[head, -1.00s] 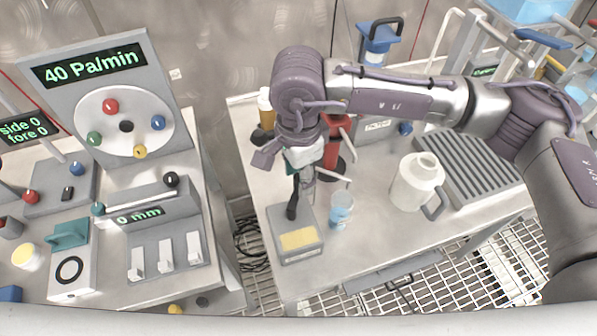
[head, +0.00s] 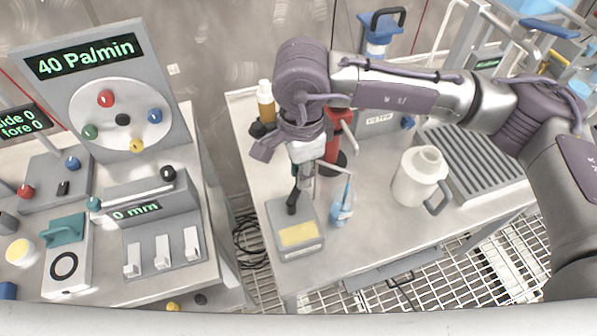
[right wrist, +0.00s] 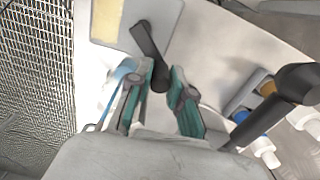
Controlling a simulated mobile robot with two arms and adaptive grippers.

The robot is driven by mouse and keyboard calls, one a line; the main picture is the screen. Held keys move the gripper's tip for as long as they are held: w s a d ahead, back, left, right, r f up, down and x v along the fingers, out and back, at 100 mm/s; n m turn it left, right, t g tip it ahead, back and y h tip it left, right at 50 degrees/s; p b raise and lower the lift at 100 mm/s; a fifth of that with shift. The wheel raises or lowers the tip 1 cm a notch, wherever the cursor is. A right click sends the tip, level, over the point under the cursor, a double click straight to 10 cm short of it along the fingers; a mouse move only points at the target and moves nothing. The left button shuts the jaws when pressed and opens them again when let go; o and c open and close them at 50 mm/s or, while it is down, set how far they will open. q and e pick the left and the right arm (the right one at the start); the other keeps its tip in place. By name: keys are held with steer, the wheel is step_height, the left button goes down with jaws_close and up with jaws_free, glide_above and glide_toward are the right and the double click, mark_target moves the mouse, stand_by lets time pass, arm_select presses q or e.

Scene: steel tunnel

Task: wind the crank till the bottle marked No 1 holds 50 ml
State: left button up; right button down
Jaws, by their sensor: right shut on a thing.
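A grey box (head: 297,238) with a yellow panel stands near the front left of the right-hand table. Its black crank (head: 292,202) also shows in the right wrist view (right wrist: 148,42). My right gripper (right wrist: 160,82) is shut on the crank's end, one teal finger on each side. A small clear bottle with blue in it (head: 341,213) stands just right of the box. A thin blue streak comes down into it from a pale spout above. Its marking and level are too small to read. My left gripper is out of view.
A white jug (head: 418,178) stands right of the bottle, before a grey ribbed rack (head: 472,158). A separate panel table (head: 160,275) is at left, across a gap.

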steer(key=shift+d+f+m+b, duration=0.2)
steer(key=shift+f+m+b, duration=0.05)
steer(key=shift+m+b, duration=0.25)
steer(key=shift+s+d+r+m, duration=0.1)
steer(key=shift+s+r+m, duration=0.05)
steer(key=shift+r+m, duration=0.2)
steer(key=c, duration=1)
jaws_free()
steer(key=shift+c, duration=0.2)
steer(key=shift+f, duration=0.1)
step_height(320, 180, up, 12)
